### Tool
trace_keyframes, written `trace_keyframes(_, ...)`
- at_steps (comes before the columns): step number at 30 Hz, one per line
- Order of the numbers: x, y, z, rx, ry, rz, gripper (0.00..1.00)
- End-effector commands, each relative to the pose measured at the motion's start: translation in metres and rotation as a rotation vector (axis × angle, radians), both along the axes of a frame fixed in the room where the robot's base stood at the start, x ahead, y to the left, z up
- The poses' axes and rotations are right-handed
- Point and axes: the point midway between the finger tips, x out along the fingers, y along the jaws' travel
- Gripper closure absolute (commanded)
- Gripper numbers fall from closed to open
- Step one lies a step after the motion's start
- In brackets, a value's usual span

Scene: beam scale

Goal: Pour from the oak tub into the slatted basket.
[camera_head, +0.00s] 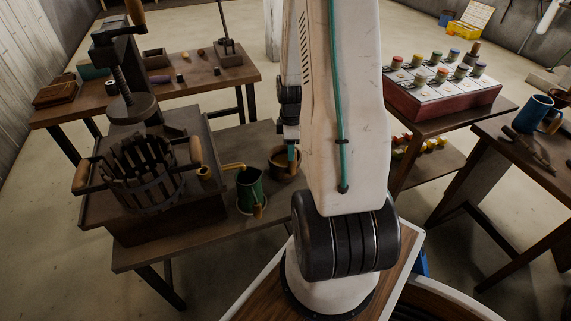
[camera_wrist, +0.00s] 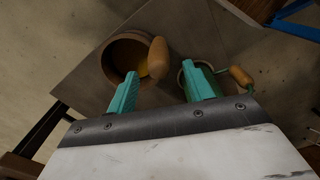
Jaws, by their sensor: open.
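The oak tub (camera_head: 287,166) stands on the low table, partly hidden behind my arm. In the wrist view the oak tub (camera_wrist: 114,52) shows its open mouth, something yellowish inside and a rounded wooden handle (camera_wrist: 158,58). My gripper (camera_wrist: 161,70) is open, its teal fingers apart, with the handle showing between and just beyond the tips. No contact is visible. My gripper also shows in the head view (camera_head: 292,154), above the tub. The slatted basket (camera_head: 146,176) stands upright at the left under a screw press, with dark slats and wooden handles.
A green jug (camera_head: 250,189) stands left of the tub, close by; in the wrist view the jug (camera_wrist: 187,78) is beside the right finger. The press screw (camera_head: 125,75) rises above the basket. The table front is clear.

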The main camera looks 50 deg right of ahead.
Motion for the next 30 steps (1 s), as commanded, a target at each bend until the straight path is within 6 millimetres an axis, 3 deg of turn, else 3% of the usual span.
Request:
trace_keyframes(9,0.0,0.0,-0.042,0.001,0.001,-0.001,0.49)
trace_keyframes(17,0.0,-0.001,-0.046,-0.001,-0.001,-0.001,0.49)
trace_keyframes(18,0.0,-0.001,-0.046,-0.001,-0.001,-0.001,0.51)
trace_keyframes(23,0.0,0.0,-0.046,0.0,0.0,-0.001,0.96)
trace_keyframes(24,0.0,0.0,-0.046,0.0,0.0,-0.001,1.0)
trace_keyframes(30,0.001,-0.001,-0.045,-0.001,-0.001,-0.001,1.0)
